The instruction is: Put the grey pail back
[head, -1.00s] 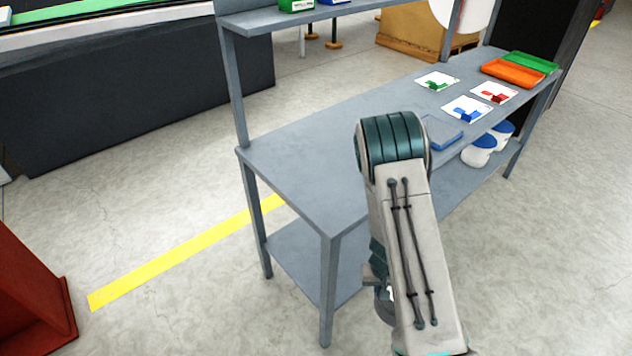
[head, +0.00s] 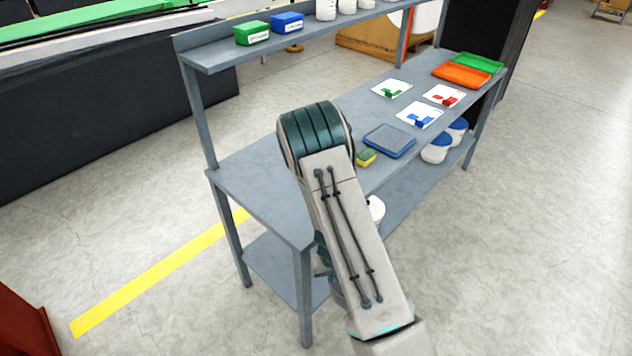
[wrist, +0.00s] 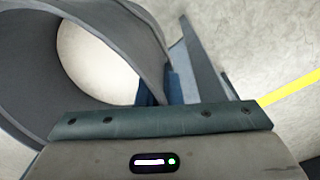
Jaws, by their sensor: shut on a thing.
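The grey pail (wrist: 25,50) fills the upper left of the wrist view, close to the camera. Its curved wall and round pale opening show, with part of it cut off by the frame. My gripper (wrist: 157,88) is shut on the pail's wall near the rim, at the right side of the pail.
A grey workbench (head: 262,190) with a lower shelf (head: 268,262) stands ahead. Its near left top is bare. A blue tray (head: 390,140), a yellow-green sponge (head: 366,157), cards and an orange tray (head: 460,76) lie farther along. White tubs (head: 437,150) stand below.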

